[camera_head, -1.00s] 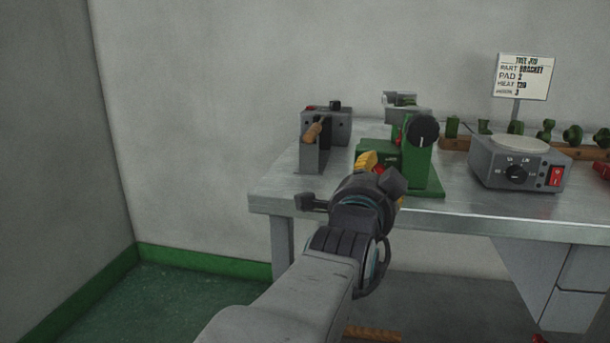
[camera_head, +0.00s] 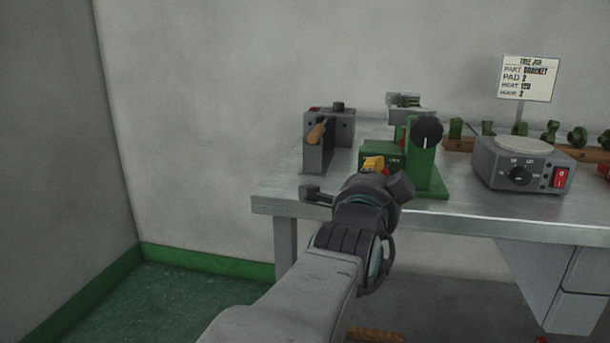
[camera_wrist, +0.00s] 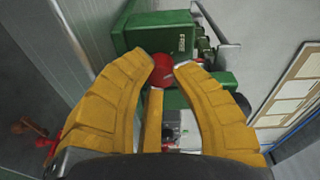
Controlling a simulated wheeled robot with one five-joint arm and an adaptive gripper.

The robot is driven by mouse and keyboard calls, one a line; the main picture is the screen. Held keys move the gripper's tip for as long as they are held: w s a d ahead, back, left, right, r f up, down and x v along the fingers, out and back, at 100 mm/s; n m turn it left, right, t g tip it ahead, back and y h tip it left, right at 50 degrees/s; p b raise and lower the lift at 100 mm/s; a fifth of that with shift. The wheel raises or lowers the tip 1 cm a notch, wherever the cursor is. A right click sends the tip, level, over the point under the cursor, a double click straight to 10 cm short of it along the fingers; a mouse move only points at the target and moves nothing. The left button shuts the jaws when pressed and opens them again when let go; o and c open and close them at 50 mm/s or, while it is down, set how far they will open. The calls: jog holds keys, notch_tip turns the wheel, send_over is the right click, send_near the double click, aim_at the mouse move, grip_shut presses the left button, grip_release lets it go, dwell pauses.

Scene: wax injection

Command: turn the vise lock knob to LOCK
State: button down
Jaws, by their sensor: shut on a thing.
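The green vise (camera_head: 427,165) stands on the bench near its front edge, with a dark round knob on its upper part. A red knob (camera_wrist: 164,72) shows below this block in the wrist view. My gripper (camera_head: 374,163) has yellow fingers and is at the vise's front left. In the wrist view its fingertips (camera_wrist: 168,65) are shut on the red knob from both sides. In the head view my gripper mostly hides the knob, and its turn position cannot be read.
A grey device with a wooden handle (camera_head: 317,133) stands left of the vise. A grey hot-plate box (camera_head: 522,168) stands to the right, with a sign (camera_head: 529,78) behind it. Green parts line a wooden rack (camera_head: 459,145). Bare bench top (camera_head: 290,185) lies at the front left.

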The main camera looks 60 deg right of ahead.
jog(key=shift+r+m, duration=0.1)
jog(key=shift+m, duration=0.6)
jog(key=c, duration=1.3)
grip_release()
jog(key=shift+w, duration=0.1)
jog(key=shift+o, duration=0.2)
jog(key=shift+a, duration=0.1)
jog(key=s+a, duration=0.2)
jog(key=a, duration=0.9)
jog(key=shift+a+r, duration=0.15)
jog(key=shift+a, duration=0.1)
